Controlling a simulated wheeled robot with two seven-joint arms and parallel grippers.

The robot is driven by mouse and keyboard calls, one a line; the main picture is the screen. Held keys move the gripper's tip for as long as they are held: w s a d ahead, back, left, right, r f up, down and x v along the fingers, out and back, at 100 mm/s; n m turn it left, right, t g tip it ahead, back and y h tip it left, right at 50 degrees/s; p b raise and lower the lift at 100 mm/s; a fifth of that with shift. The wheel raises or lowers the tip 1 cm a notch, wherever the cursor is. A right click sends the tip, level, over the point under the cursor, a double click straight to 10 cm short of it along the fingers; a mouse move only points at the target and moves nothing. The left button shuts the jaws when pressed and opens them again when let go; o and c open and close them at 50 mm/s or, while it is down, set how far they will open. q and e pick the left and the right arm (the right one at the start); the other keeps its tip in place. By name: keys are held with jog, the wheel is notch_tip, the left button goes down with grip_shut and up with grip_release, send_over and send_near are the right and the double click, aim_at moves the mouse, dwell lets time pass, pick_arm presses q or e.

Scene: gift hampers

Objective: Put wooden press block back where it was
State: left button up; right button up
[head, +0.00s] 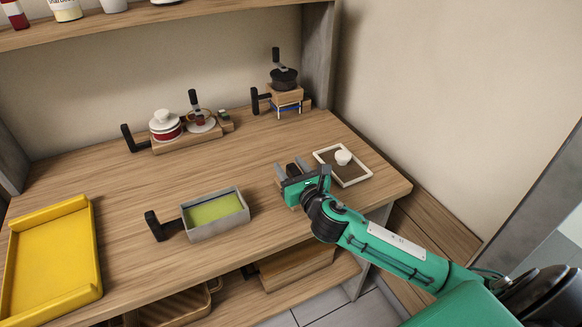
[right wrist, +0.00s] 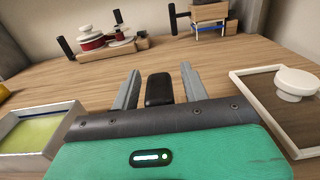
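A wooden block (head: 286,94), which looks like the press block, sits in the stack at the back right, under a dark round pot-like piece (head: 284,78). It also shows in the right wrist view (right wrist: 209,13). A blue-and-white piece (head: 289,107) is beneath it. My right gripper (head: 292,169) is over the table's front right part, well apart from this stack. Its fingers are spread, with gaps beside a dark piece (right wrist: 159,89) between them; I cannot tell what that piece is. My left gripper is not in view.
A grey tray with green filling (head: 216,232) stands left of my right gripper. A white-rimmed frame with a white knob (head: 343,157) is on its right. A yellow tray (head: 52,262) is at far left; a wooden stand with jars (head: 187,140) is behind. The middle table is clear.

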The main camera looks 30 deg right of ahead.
jog(key=shift+r, duration=0.2)
jog(key=shift+s+f, duration=0.15)
jog(key=shift+s, duration=0.2)
jog(key=s+b, duration=0.1)
jog(key=s, duration=0.8)
jog(key=shift+s, duration=1.2)
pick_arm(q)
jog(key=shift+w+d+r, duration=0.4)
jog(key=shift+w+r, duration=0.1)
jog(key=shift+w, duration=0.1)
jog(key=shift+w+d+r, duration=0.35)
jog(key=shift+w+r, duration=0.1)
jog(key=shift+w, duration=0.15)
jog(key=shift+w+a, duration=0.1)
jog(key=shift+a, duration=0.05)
